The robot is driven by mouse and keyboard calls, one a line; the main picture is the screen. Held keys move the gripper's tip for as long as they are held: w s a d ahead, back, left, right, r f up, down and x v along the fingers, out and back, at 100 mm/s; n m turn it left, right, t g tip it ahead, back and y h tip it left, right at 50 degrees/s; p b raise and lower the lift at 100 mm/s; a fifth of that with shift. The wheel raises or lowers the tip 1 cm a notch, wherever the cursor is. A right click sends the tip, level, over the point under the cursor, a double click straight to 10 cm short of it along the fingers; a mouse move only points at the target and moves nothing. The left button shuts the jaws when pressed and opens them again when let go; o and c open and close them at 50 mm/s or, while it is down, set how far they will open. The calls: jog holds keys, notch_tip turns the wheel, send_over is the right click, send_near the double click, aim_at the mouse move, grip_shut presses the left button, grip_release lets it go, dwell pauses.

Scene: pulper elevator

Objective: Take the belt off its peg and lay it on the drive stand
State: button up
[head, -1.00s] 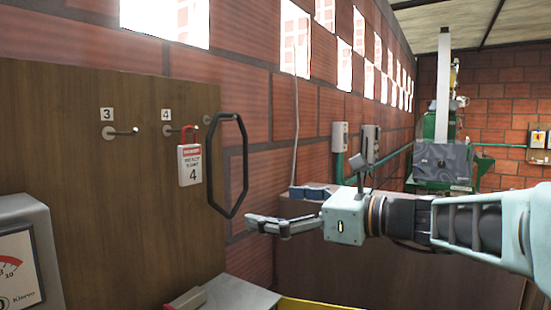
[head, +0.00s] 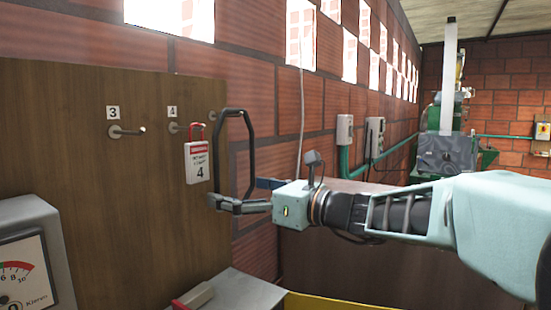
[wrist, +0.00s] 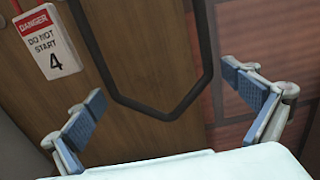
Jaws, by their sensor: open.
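The belt (head: 253,150) is a black elongated loop hanging from a peg (head: 212,114) on the brown board. Its lower end shows in the wrist view (wrist: 168,115), between the two blue-padded fingers. My gripper (head: 236,194) is open at the lower part of the belt, with a finger on either side in the wrist view (wrist: 164,84). I cannot tell whether either finger touches the belt. The gripper hides part of the belt's bottom in the head view. I cannot tell for certain which thing is the drive stand.
A red and white danger tag (head: 197,162) marked 4 hangs close left of the belt. Another peg (head: 127,131) sits under label 3. A gauge box (head: 30,250) stands at lower left. A grey surface with a red-handled part (head: 193,297) and a yellow edge lies below.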

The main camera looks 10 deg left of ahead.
jog(key=shift+w+a, duration=0.1)
jog(key=shift+a, duration=0.2)
jog(key=shift+c, duration=0.6)
jog(key=c, duration=1)
jog(key=shift+o, duration=0.2)
jog(key=shift+d+r, duration=0.15)
jog(key=shift+r, duration=0.1)
